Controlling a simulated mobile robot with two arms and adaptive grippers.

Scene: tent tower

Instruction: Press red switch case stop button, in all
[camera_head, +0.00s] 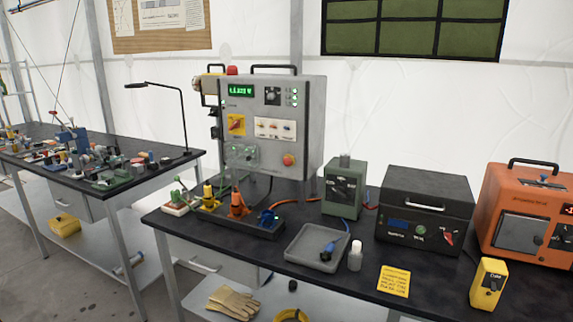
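A grey control box (318,125) stands upright on the black workbench (440,290). A round red button (289,159) sits low on the right of its front face. A red rotary switch on a yellow plate (237,124) is on the left of that face, and a green display (240,91) is lit above it. A black case (425,205) to the right has a small red switch (449,238) on its front. I cannot tell which of these is the task's stop button. Neither of my grippers shows in this view.
A row of coloured plugs (239,205), a grey tray (318,247), a white bottle (355,256), a green device (345,188), an orange unit (525,213) and a yellow box (488,283) stand on the bench. A cluttered second table (85,175) stands left. Gloves (232,302) lie below.

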